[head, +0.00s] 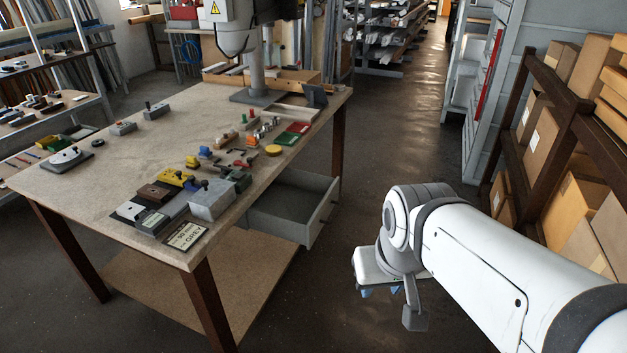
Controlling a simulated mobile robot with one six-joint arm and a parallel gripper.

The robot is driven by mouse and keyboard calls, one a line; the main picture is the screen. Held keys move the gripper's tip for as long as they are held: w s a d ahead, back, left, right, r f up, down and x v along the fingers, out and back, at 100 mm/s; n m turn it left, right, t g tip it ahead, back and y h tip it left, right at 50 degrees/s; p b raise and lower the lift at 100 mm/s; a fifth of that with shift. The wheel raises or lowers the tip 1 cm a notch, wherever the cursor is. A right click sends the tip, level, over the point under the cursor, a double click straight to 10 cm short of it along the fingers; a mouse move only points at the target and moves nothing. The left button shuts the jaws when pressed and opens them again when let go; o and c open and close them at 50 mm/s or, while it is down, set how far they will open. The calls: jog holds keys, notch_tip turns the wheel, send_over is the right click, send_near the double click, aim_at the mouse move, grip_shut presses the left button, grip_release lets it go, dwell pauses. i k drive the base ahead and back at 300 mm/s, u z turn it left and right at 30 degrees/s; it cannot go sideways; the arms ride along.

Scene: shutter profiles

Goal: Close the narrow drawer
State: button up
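The narrow drawer (322,213) is grey and stands pulled out from under the right side of the workbench (95,183). Its front panel faces right, with a small handle on it, and its inside looks empty. My gripper (388,294) hangs at the end of my white arm, to the right of the drawer and nearer the camera. It is clear of the drawer in the picture. Parts of the gripper show below the wrist, but the gap between its fingers is not clear. I see nothing held in it.
A bench leg (210,305) stands in front left of the drawer. Shelves with cardboard boxes (540,150) line the right. The floor (385,150) beyond the drawer is clear.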

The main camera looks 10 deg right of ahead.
aim_at(296, 206)
jog(key=i, duration=0.95)
jog(key=u, duration=0.05)
